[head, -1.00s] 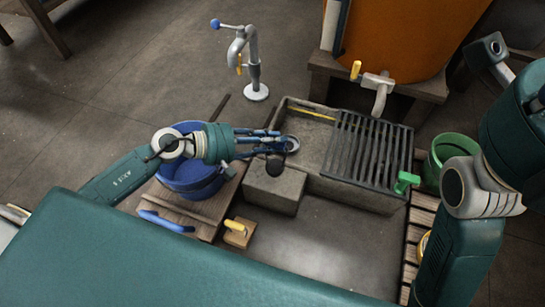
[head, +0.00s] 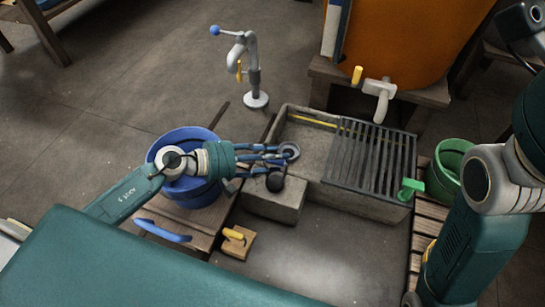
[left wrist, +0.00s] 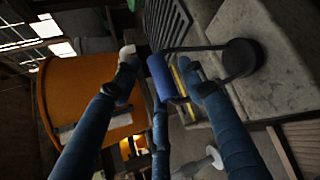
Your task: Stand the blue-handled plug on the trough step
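The plug has a blue handle (left wrist: 160,76) and a dark round body (left wrist: 240,58) joined by a thin dark bracket. In the head view the dark body (head: 275,182) shows over the trough step (head: 273,206), a grey stone block at the trough's front left. My left gripper (head: 282,157) is at the step's back edge. In the left wrist view its fingers (left wrist: 160,80) close around the blue handle. I cannot tell whether the dark body touches the step. My right gripper is out of view; only its arm shows at the right.

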